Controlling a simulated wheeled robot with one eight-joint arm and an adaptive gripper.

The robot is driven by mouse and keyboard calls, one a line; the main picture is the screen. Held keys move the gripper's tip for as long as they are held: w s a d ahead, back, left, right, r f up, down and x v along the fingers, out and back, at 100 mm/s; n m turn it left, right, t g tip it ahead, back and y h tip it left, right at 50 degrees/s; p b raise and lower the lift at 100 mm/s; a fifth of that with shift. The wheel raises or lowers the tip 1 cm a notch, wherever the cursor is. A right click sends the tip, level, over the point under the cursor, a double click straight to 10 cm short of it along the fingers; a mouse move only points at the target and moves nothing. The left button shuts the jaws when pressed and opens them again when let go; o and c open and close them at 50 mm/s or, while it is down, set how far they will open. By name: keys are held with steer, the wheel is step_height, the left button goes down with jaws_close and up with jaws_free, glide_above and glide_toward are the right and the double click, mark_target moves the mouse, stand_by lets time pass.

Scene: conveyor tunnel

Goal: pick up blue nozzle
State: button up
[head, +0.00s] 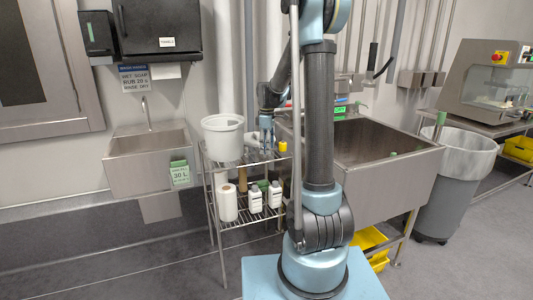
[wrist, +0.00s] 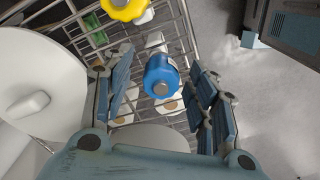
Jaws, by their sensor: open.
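The blue nozzle (wrist: 162,77) shows in the wrist view on the wire rack, between the two fingers of my gripper (wrist: 160,95). A grey round piece shows at its near end. My gripper is open, with a finger on each side of the nozzle and a visible gap on both sides. In the head view my gripper (head: 266,130) is small and points down over the top shelf of the rack (head: 250,158), right of the white bucket. I cannot make out the nozzle there.
The white bucket (head: 222,137) stands close left of my gripper; it also fills the left of the wrist view (wrist: 45,85). A yellow round part (wrist: 124,8) lies beyond the nozzle. White bottles (head: 255,199) and a paper roll (head: 227,203) stand on the lower shelf. A steel sink (head: 400,175) is to the right.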

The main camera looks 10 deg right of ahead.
steer(key=shift+f, duration=0.65)
steer(key=shift+c, duration=0.3)
steer(key=c, duration=1.1)
steer(key=shift+r, duration=0.1)
step_height(320, 180, up, 10)
steer(key=shift+f, duration=0.1)
steer(key=shift+s, duration=0.1)
